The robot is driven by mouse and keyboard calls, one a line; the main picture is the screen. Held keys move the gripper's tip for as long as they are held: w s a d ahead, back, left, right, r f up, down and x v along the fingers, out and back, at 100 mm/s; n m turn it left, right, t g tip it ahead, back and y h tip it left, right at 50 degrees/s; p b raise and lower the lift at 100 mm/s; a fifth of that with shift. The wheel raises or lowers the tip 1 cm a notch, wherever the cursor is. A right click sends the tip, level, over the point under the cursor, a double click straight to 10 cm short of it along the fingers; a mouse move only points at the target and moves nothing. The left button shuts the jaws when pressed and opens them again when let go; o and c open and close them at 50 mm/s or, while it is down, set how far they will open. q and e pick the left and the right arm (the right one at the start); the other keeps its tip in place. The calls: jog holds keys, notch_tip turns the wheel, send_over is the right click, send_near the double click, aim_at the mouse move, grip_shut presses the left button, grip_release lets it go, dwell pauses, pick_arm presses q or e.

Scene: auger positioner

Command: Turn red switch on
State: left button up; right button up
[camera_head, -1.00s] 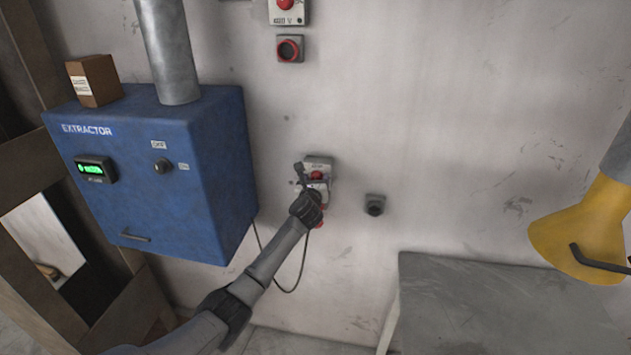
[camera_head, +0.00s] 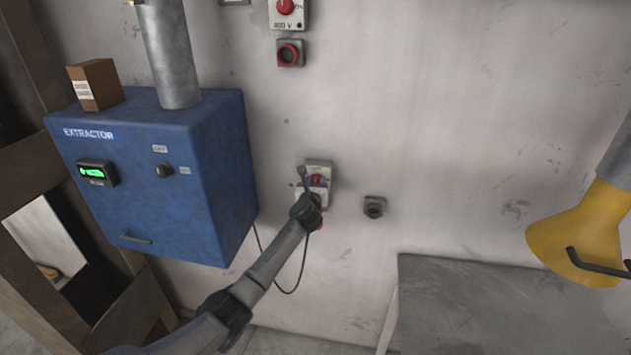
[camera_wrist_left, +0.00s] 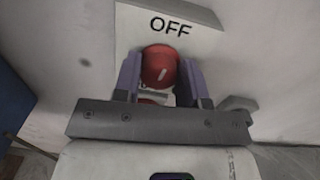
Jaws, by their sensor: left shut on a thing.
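The red switch (camera_head: 316,179) is a round knob on a pale wall plate, right of the blue extractor box. In the left wrist view, the red knob (camera_wrist_left: 160,64) sits under the word OFF, its white mark near upright and tilted a little right. My left gripper (camera_head: 315,186) is at this plate and hides part of it. In the left wrist view my left gripper (camera_wrist_left: 161,78) has a finger on each side of the knob and is shut on it. My right gripper is not in view.
The blue extractor box (camera_head: 225,170) juts from the wall on the left. A black socket (camera_head: 374,207) is right of the switch. Another red switch (camera_head: 285,7) and a red-ringed socket (camera_head: 289,53) are above. A grey table (camera_head: 480,300) and a yellow funnel (camera_head: 580,235) are on the right.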

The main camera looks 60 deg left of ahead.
pick_arm(q)
jog(key=m+p, duration=0.5)
jog(key=shift+r+p, duration=0.1)
jog(key=shift+p, duration=0.25)
jog(key=m+p, duration=0.2)
jog(key=m, duration=0.2)
jog(key=m+p, duration=0.1)
jog(key=m, duration=0.3)
jog(key=m+p, duration=0.2)
jog(key=m, duration=0.1)
jog(key=shift+f+m+t+p, duration=0.3)
jog(key=shift+m+t+p, duration=0.05)
jog(key=shift+m+t, duration=0.05)
jog(key=shift+f+m, duration=0.1)
jog(key=shift+m, duration=0.2)
jog(key=o, duration=0.9)
jog(key=shift+c, duration=0.2)
jog(key=shift+r, duration=0.2)
